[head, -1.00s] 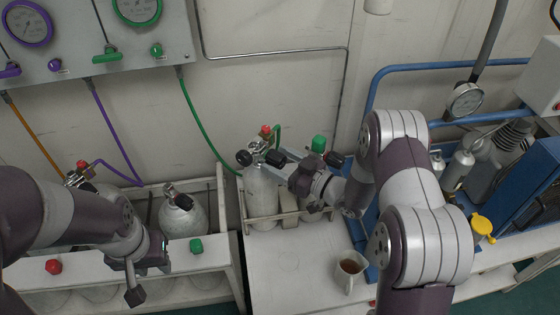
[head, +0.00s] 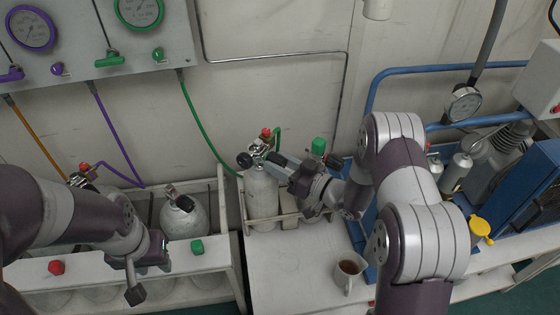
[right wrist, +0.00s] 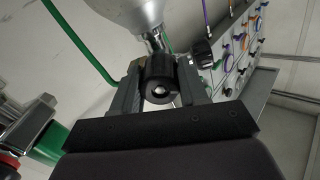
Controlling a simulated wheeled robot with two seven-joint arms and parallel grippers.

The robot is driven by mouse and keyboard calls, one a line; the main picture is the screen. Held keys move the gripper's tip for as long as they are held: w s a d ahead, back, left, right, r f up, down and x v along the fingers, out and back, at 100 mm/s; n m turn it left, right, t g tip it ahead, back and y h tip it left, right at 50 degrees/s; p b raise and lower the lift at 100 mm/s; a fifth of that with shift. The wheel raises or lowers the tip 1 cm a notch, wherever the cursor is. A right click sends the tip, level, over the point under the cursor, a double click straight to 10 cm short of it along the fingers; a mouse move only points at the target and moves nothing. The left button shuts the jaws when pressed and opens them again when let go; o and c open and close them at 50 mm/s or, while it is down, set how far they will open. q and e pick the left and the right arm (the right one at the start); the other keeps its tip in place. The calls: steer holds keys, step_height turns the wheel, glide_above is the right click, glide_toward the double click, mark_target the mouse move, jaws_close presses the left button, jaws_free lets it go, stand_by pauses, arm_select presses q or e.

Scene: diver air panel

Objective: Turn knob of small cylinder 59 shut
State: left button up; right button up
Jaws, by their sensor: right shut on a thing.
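A small pale cylinder (head: 262,195) stands upright in a rack on the bench in the head view. Its valve carries a red cap (head: 266,133) and a black knob (head: 244,160) on the left. No number on it is readable. My right gripper (head: 277,160) is at its valve from the right. In the right wrist view the jaws (right wrist: 160,85) are closed around a black knob (right wrist: 159,80) beneath the cylinder's rounded metal end (right wrist: 135,12). My left gripper (head: 143,275) hangs before the left rack, away from the cylinder; its jaw gap is unclear.
Another cylinder (head: 184,218) stands in the left rack (head: 221,262). A green cap (head: 318,147) shows behind my right gripper. A mug (head: 349,274) stands on the bench (head: 285,275). A green hose (head: 205,130) hangs from the wall panel (head: 95,45).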

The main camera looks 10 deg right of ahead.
steer(key=m+p, duration=0.2)
steer(key=m, duration=0.1)
steer(key=shift+r+m, duration=0.15)
steer(key=shift+m, duration=0.15)
steer(key=m+p, duration=0.2)
steer(key=m, duration=0.2)
steer(key=shift+m, duration=0.3)
steer(key=m+p, duration=0.1)
steer(key=m, duration=0.2)
steer(key=shift+m+p, duration=0.3)
steer(key=shift+p, duration=0.05)
steer(key=m+p, duration=0.1)
steer(key=m, duration=0.2)
steer(key=shift+m, duration=0.3)
steer(key=m+p, duration=0.1)
steer(key=m, duration=0.2)
steer(key=shift+m, duration=0.3)
steer(key=m+p, duration=0.1)
steer(key=m, duration=0.3)
steer(key=m+p, duration=0.1)
steer(key=m, duration=0.3)
steer(key=shift+m, duration=2.2)
